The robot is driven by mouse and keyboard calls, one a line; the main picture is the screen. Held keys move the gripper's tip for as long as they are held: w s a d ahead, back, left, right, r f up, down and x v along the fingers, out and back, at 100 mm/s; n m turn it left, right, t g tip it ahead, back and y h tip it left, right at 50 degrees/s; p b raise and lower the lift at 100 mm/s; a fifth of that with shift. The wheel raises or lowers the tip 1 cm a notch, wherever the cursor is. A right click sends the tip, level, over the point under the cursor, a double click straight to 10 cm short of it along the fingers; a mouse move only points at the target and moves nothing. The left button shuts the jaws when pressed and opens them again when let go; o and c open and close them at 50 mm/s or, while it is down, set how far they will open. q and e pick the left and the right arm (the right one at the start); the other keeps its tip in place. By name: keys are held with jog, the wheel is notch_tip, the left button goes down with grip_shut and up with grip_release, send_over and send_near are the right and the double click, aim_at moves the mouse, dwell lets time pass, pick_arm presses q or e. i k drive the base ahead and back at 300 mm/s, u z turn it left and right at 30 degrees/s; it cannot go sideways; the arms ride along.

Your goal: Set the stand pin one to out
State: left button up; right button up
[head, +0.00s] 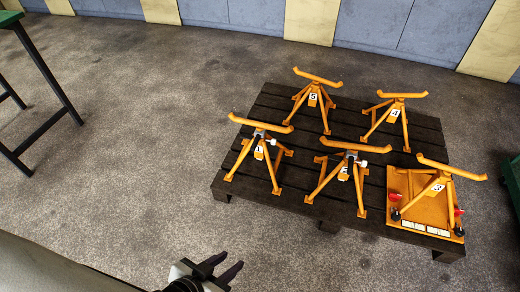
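Stand one (247,160) is an orange stand with a label reading 1, at the left front of the dark pallet. Its pin shows as a small pale knob (272,142) at the right of the stand's neck, with a grey part at the neck. How deep the pin sits is too small to tell. My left gripper (222,266) is at the bottom edge, below and left of the stand, well apart from it in the picture. Its two dark fingers are apart with nothing between them. My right gripper is not in view.
The dark slatted pallet (326,226) bears several orange stands. Stand two (343,172), with a similar pale knob, is right of stand one; stand five (312,99) is behind. Stand three (438,187) stands over an orange plate (428,214). Floor left of the pallet is clear.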

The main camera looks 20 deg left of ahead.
aim_at(273, 142)
jog(key=u, duration=1.1)
jog(key=k, duration=0.3)
jog(key=z, duration=1.2)
jog(key=i, duration=0.25)
jog(key=u, duration=0.6)
jog(key=k, duration=0.35)
jog(key=z, duration=1)
jog(key=i, duration=1.3)
jog(key=u, duration=0.3)
